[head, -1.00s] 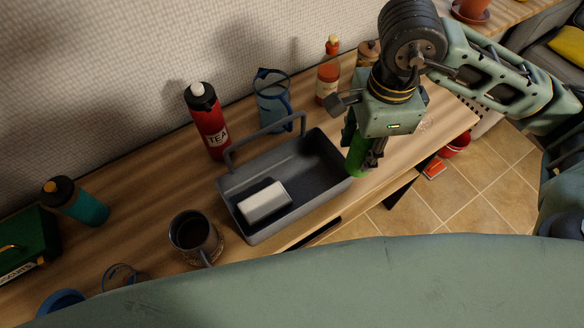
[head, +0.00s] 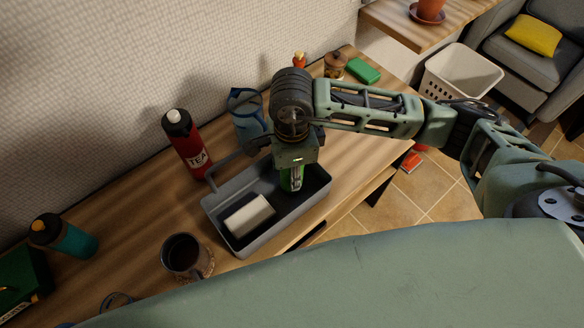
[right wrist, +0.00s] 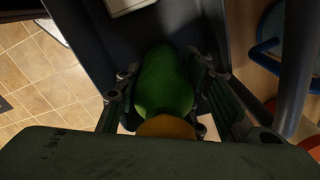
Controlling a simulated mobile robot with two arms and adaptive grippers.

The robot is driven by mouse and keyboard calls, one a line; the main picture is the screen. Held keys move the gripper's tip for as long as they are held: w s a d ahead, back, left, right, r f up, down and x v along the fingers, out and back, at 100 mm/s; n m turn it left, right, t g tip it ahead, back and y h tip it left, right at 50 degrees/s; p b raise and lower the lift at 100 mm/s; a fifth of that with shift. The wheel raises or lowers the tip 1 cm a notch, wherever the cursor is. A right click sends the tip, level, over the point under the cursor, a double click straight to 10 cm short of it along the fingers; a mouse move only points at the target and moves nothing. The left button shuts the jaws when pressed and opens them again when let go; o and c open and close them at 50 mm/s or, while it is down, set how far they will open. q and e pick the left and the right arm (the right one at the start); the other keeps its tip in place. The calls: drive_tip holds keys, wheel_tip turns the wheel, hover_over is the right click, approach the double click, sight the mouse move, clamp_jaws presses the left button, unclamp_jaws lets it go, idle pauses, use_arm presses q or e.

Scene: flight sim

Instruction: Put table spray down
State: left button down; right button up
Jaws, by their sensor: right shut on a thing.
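The table spray is a green bottle (head: 290,178) in the head view, mostly hidden by my right gripper (head: 294,176). My right gripper is shut on it and holds it over the right part of the grey caddy (head: 246,243). In the right wrist view the green bottle (right wrist: 165,82) sits between the fingers, with an orange-yellow part nearest the camera. I cannot tell whether the bottle touches the caddy's floor. My left gripper is not in view.
A white block (head: 249,215) lies in the caddy's left part. Around it stand a red tea bottle (head: 188,145), a blue pitcher (head: 247,118) and a dark mug (head: 187,258). A green sponge-like block (head: 363,70) lies at the table's far right. The table right of the caddy is clear.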

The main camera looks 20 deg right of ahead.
drive_tip(key=shift+f+b, duration=0.2)
drive_tip(key=shift+b, duration=0.1)
drive_tip(key=o, duration=1.3)
drive_tip(key=shift+o, duration=0.2)
drive_tip(key=shift+r, duration=0.1)
drive_tip(key=shift+r, duration=0.1)
drive_tip(key=shift+r+p, duration=0.2)
drive_tip(key=shift+p, duration=0.2)
wheel_tip(320, 180, up, 12)
drive_tip(key=shift+f+b, duration=0.15)
drive_tip(key=shift+b, duration=0.6)
